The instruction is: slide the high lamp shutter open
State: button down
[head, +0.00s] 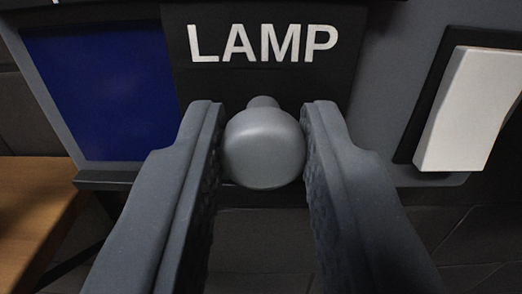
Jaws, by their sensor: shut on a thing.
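The lamp shutter (345,75) is a dark panel with the white word LAMP across it, in the upper middle of the head view. A round grey knob (264,148) sticks out from below the word. My gripper (263,140) is shut on the knob, with one finger on its left side and one on its right. The knob's sides are partly hidden by the fingers. What lies behind the shutter panel is hidden.
A dark blue panel (95,88) is left of the shutter. A white rocker-like block (470,105) in a black frame is at the right. A wooden surface (35,205) shows at the lower left. Dark tiles lie below the unit.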

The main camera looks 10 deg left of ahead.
jog(key=shift+d, duration=0.15)
jog(key=c, duration=1.2)
grip_release()
jog(key=shift+d, duration=0.2)
jog(key=shift+a, duration=0.15)
jog(key=s+d+b, duration=0.2)
jog(key=s+b, duration=0.1)
jog(key=s, duration=1)
jog(key=shift+s, duration=0.4)
jog(key=s+d+f+m+g+h+b, duration=0.1)
jog(key=s+f+b, duration=0.4)
jog(key=f, duration=0.5)
jog(key=s+d+f+g+h+b, duration=0.1)
jog(key=s+f+b, duration=0.3)
jog(key=f, duration=0.7)
jog(key=s, duration=0.2)
jog(key=shift+s+m+h+b, duration=0.3)
jog(key=shift+m+h+b, duration=0.1)
